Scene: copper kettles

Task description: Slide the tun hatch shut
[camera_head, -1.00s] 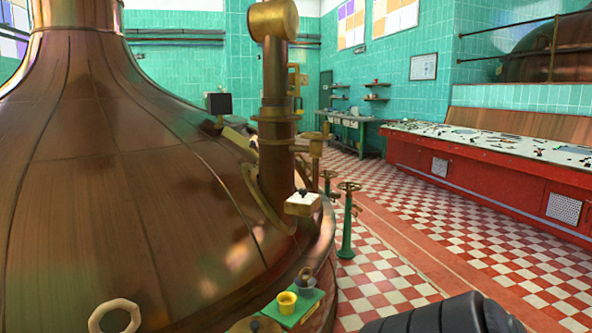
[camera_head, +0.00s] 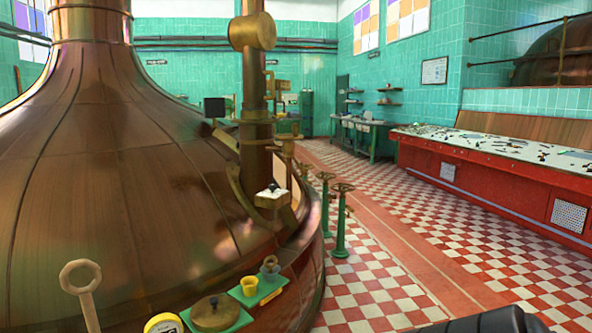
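The large copper tun (camera_head: 130,200) fills the left of the head view, with a brass pipe (camera_head: 253,110) rising at its right side. A small white-topped block with a dark knob (camera_head: 271,196) sits at the foot of the pipe. I cannot make out clearly which part is the hatch, nor whether it is open. A pale ring-ended handle (camera_head: 82,285) stands up at the lower left, its lower end cut off by the frame. Neither of my grippers is in view. A dark rounded part, likely of my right arm, shows at the bottom right edge.
On the tun's near rim are green trays (camera_head: 240,323) with a yellow cup (camera_head: 249,285), a grey cup (camera_head: 270,267) and a round brown lid (camera_head: 215,313). Green valve stands (camera_head: 341,222) rise beside the tun. A red control desk (camera_head: 480,180) stands right; checkered floor lies between.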

